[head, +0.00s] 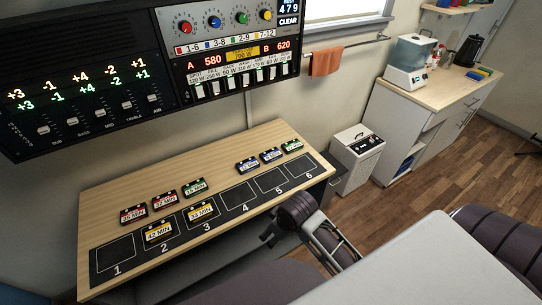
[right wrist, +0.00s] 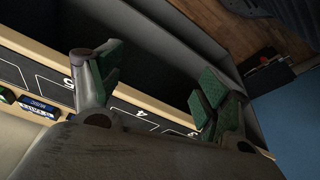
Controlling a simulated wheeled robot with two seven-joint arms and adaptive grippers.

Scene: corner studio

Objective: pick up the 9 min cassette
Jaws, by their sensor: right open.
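Two blue-labelled cassettes and a green one lie in a row behind the numbered slots on the wooden desk. The middle blue one, whose small label seems to read 9 MIN (head: 270,155), lies between the other blue cassette (head: 247,166) and the green one (head: 292,146). My right gripper (head: 274,224) is open and empty at the desk's front edge, near slots 4 and 5 and apart from the cassettes. In the right wrist view its spread fingers (right wrist: 156,82) have green pads with nothing between them. A blue-labelled cassette (right wrist: 38,107) shows at the left there; its label is unreadable. My left gripper is out of view.
Two red cassettes (head: 133,213) (head: 165,198) and a green one (head: 194,187) lie at the left. Yellow cassettes (head: 159,232) (head: 202,212) sit in slots 2 and 3. Slots 1, 4, 5 and 6 are bare. A control panel (head: 240,50) overhangs the desk's back.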

